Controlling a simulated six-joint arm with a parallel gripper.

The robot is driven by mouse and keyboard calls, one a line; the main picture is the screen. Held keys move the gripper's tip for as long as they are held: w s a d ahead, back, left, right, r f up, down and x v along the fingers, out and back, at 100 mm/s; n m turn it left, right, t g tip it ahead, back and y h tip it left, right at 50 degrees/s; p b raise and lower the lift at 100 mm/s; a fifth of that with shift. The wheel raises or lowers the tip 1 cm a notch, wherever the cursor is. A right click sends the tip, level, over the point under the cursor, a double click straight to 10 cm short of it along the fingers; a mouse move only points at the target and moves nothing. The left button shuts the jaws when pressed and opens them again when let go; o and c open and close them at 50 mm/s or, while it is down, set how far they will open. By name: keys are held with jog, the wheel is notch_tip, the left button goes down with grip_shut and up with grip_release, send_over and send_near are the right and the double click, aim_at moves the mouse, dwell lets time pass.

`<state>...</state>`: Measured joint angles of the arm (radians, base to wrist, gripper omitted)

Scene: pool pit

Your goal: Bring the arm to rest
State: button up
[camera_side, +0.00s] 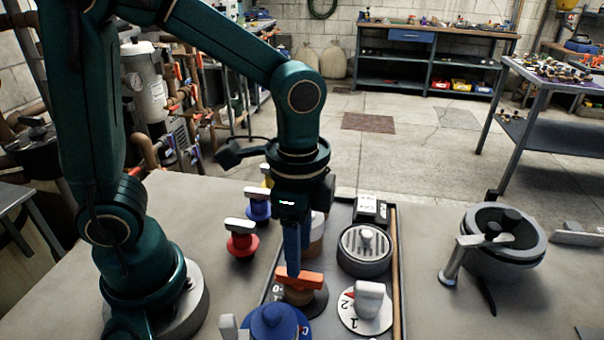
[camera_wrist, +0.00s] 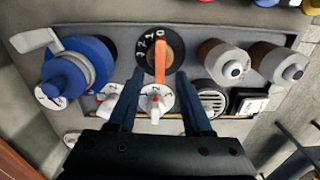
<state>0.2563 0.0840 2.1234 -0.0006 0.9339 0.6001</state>
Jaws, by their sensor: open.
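My gripper (camera_side: 292,262) points straight down over the tray of valves, its blue fingers just above or beside an orange lever handle (camera_side: 299,279) on a dark numbered dial. In the wrist view my gripper (camera_wrist: 160,74) is open, with a finger on either side of the line of the orange handle (camera_wrist: 160,60) and a clear gap to each. I cannot tell whether the fingertips reach down to the handle's height. Nothing is held. The dial under the handle is partly hidden in the side view.
The tray (camera_side: 398,250) also holds a white numbered dial (camera_side: 366,305), a round grille drain (camera_side: 364,250) and a blue valve (camera_side: 273,322). A red knob (camera_side: 241,243) stands left of it. A grey lidded pot (camera_side: 503,235) stands right, with bare table between.

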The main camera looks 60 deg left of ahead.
jog(key=shift+r, duration=0.2)
jog(key=s+a+r+n+t, duration=0.3)
jog(key=a+r+n+t, duration=0.2)
jog(key=n, duration=0.4)
jog(key=shift+s+a+r+n+t, duration=0.15)
jog(key=shift+s+r+n+t, duration=0.2)
jog(key=shift+r, duration=0.35)
